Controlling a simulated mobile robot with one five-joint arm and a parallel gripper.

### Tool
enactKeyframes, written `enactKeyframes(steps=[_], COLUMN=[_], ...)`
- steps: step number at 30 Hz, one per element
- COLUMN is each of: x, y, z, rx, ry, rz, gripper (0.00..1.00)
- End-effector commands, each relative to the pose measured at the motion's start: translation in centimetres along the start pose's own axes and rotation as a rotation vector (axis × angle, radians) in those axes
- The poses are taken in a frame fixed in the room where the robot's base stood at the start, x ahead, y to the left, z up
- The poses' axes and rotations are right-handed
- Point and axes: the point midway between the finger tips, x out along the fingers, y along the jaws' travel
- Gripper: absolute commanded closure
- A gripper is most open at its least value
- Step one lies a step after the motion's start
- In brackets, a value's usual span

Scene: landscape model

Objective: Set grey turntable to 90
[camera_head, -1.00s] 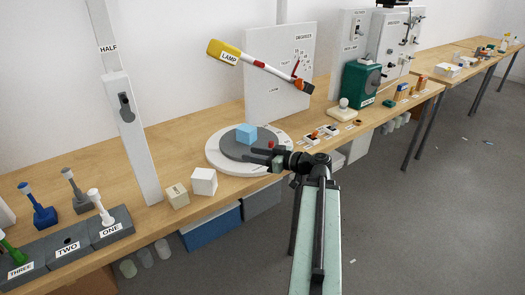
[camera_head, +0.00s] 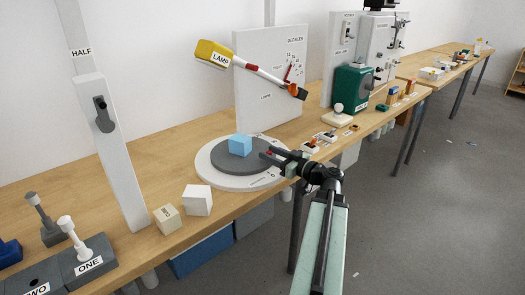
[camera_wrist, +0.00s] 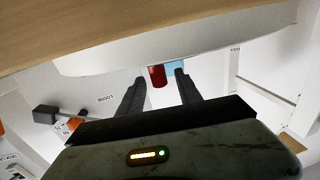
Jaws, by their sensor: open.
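The grey turntable (camera_head: 250,165) is a round disc on a wider white base (camera_head: 208,172) on the wooden bench. A light blue cube (camera_head: 240,145) sits on the disc; part of it shows in the wrist view (camera_wrist: 176,67). A small red peg (camera_wrist: 157,76) stands near the disc's edge on my gripper's side, mostly hidden by my fingers in the head view. My gripper (camera_wrist: 160,80) is open, with the peg between its two fingers, nearer the left one. No grip shows. I cannot read any angle mark on the turntable.
A lamp arm (camera_head: 245,68) hangs above the turntable before a white panel (camera_head: 270,85). A white cube (camera_head: 198,200) and a beige cube (camera_head: 167,219) stand left of it. Small switches (camera_head: 310,147) and a green box (camera_head: 352,87) stand to the right.

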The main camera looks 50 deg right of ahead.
Motion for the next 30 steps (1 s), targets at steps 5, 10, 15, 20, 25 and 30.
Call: enactKeyframes(steps=[5, 10, 15, 20, 25, 30], x=[3.1, 4.0, 4.0, 4.0, 4.0, 3.9], y=[0.1, 0.1, 0.1, 0.1, 0.1, 0.1], z=[0.0, 0.0, 0.0, 0.0, 0.0, 0.0], rx=[0.000, 0.000, 0.000, 0.000, 0.000, 0.000], ry=[0.000, 0.000, 0.000, 0.000, 0.000, -0.001], rz=[-0.002, 0.001, 0.002, 0.002, 0.002, 0.002], gripper=[0.59, 0.59, 0.59, 0.92, 1.00, 1.00])
